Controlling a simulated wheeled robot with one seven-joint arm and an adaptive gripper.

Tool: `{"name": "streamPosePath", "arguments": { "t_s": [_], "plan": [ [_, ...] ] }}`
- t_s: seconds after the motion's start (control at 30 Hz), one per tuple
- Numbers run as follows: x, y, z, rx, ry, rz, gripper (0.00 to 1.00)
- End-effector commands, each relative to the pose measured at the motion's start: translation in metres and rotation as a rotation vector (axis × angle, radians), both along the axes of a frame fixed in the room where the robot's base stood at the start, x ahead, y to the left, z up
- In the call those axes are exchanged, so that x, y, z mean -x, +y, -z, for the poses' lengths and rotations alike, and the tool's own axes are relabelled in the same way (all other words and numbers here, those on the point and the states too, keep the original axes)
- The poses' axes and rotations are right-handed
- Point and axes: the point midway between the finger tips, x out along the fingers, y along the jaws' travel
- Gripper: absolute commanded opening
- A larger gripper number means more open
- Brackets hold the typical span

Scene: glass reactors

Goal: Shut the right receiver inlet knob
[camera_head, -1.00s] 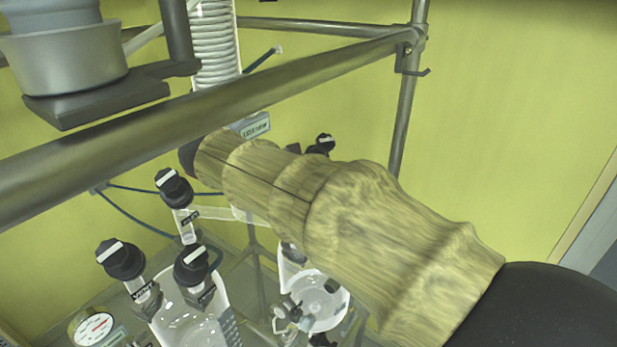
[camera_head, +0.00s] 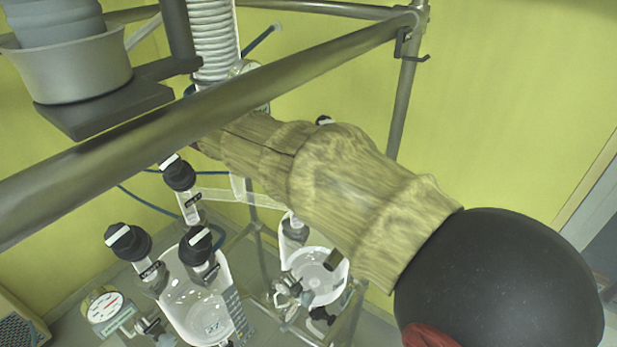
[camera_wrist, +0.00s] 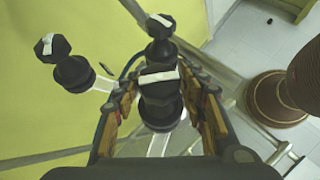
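In the wrist view, a black knob (camera_wrist: 160,76) with a white bar on its cap stands between the fingers of my gripper (camera_wrist: 161,92). The fingers are spread on either side of it; I cannot tell whether they touch it. A second black knob (camera_wrist: 160,25) is just beyond it, and a third (camera_wrist: 52,47) is to the left. I cannot read which is the right receiver's inlet. In the head view, the right glass receiver (camera_head: 318,276) is below my arm. My gripper and most of that receiver's top are hidden behind my arm.
The left receiver (camera_head: 195,305) has three black knobs (camera_head: 198,245) in the head view. A metal frame bar (camera_head: 250,85) crosses in front, with an upright (camera_head: 402,110) behind right. A gauge (camera_head: 104,306) stands at lower left. A coiled condenser (camera_head: 212,35) hangs above.

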Motion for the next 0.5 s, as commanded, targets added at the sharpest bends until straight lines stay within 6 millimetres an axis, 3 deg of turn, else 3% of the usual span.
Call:
{"name": "streamPosePath", "arguments": {
  "t_s": [0.2, 0.5],
  "plan": [
    [-0.0001, 0.0002, -0.0017, -0.001, -0.002, -0.001, 0.56],
    [-0.0002, 0.0004, -0.0022, -0.002, -0.003, -0.001, 0.56]
  ]
}}
